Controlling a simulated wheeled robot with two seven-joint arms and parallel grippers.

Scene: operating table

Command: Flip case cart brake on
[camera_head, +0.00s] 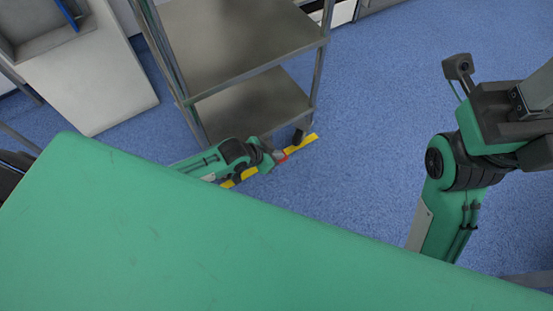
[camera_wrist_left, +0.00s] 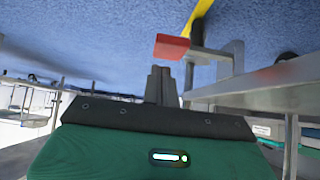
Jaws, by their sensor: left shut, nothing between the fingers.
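The case cart (camera_head: 250,100) is a grey metal frame with flat shelves, standing beyond the green surface. Its red brake pedal (camera_head: 283,156) is low at the near right corner, beside a dark caster (camera_head: 298,137). In the left wrist view the red pedal (camera_wrist_left: 172,46) sticks out from a grey bracket, just beyond my fingertips. My left gripper (camera_wrist_left: 160,72) is shut and empty, pointing at the pedal; I cannot tell whether they touch. In the head view the left gripper (camera_head: 276,156) is small, at the pedal. My right arm is at the right; its gripper does not show clearly.
A green-topped table (camera_head: 150,225) fills the foreground, hiding part of my left arm. A yellow floor strip (camera_head: 300,144) runs beneath the cart's corner. A pale cabinet (camera_head: 95,80) stands at the left. Blue floor (camera_head: 380,100) is clear right of the cart.

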